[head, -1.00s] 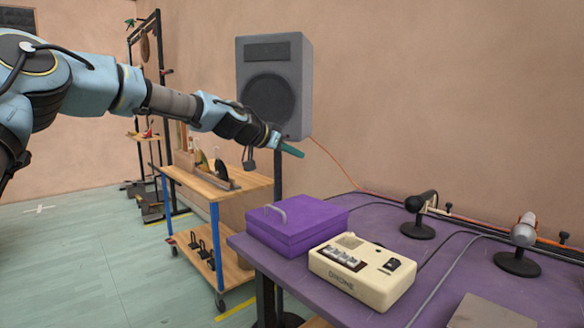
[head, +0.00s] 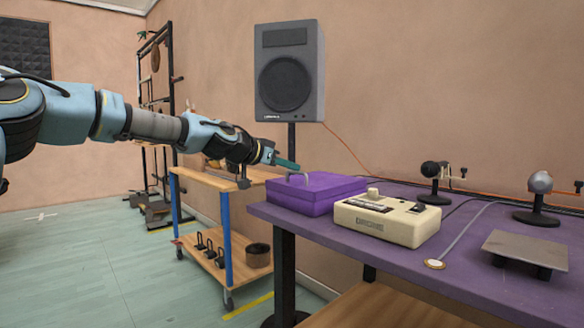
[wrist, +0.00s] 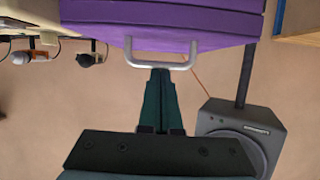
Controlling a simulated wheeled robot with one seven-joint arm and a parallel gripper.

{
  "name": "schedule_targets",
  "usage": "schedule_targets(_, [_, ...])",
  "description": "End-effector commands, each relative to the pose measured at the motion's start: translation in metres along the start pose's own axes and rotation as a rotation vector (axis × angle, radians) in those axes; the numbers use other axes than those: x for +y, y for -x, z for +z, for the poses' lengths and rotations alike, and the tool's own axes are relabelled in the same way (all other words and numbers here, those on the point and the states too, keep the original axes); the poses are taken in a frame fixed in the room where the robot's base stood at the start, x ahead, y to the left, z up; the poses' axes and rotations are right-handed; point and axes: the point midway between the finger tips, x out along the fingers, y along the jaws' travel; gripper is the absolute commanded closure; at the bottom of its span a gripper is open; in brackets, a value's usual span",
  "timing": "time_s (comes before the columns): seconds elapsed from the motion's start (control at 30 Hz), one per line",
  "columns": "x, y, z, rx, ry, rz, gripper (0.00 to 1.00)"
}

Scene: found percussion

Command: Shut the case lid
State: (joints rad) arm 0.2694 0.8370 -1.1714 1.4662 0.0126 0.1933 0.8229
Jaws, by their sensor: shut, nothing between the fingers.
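In the wrist view, the fingertips (wrist: 160,72) appear beside the handle's bar; contact cannot be told.
A cream drum machine (head: 388,220) stands right next to the case. Two microphones (head: 431,170) (head: 540,183) and a grey metal plate (head: 525,248) are farther right. A speaker (head: 290,72) stands behind, and a wooden trolley (head: 200,178) stands left of the table.

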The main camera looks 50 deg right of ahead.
Motion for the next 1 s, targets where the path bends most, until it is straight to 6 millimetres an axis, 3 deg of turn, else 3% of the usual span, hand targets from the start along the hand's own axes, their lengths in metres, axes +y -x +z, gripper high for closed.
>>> schedule_targets(0.03, [0.000, -0.002, 0.014, -0.012, 0.002, 0.004, 1.00])
schedule_targets(0.1, [0.000, -0.003, 0.020, -0.015, 0.003, 0.006, 1.00])
schedule_targets(0.4, [-0.001, -0.005, 0.033, -0.025, 0.008, 0.008, 1.00])
schedule_targets(0.8, [-0.002, -0.004, 0.032, -0.024, 0.007, 0.006, 1.00])
schedule_targets(1.0, [0.001, -0.001, 0.009, -0.012, 0.004, 0.000, 1.00])
